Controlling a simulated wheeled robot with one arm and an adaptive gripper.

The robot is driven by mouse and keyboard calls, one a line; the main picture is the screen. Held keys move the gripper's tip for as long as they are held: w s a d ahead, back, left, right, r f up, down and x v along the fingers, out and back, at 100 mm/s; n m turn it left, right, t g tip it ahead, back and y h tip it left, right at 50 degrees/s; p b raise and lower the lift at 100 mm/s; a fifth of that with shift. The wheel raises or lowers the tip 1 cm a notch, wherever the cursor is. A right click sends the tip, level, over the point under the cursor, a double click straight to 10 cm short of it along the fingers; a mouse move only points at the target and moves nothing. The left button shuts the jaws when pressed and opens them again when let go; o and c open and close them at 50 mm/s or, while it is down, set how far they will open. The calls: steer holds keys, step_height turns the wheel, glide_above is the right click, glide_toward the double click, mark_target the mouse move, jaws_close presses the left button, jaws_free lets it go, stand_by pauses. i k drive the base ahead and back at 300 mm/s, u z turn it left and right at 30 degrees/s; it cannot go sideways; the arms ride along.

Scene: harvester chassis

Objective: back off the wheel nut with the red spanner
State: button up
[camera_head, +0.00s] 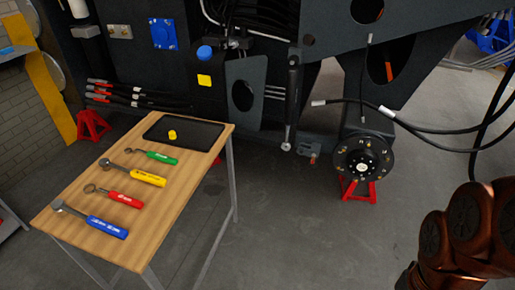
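The red spanner (115,196) lies on the wooden table, its ring end to the left and its red handle to the right. It lies between the yellow-handled tool and the blue-handled tool. The wheel hub (363,158) is a round dark disc with several small studs or nuts around a pale centre, on the chassis right of the table. Single nuts are too small to tell apart. Part of my arm shows at the lower right, well away from the table. My gripper is not in view.
The wooden table (178,205) also holds green (152,156), yellow (146,175) and blue (90,220) handled tools and a black tray (184,133) with a small yellow piece (172,134). A red stand (357,190) is under the hub. Black hoses hang right. Floor between table and arm is clear.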

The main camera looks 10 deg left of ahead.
mark_target(138, 204)
steer(key=u, duration=2.05)
steer(key=k, duration=0.6)
steer(key=u, duration=0.75)
steer(key=i, duration=2.25)
steer(key=z, duration=0.55)
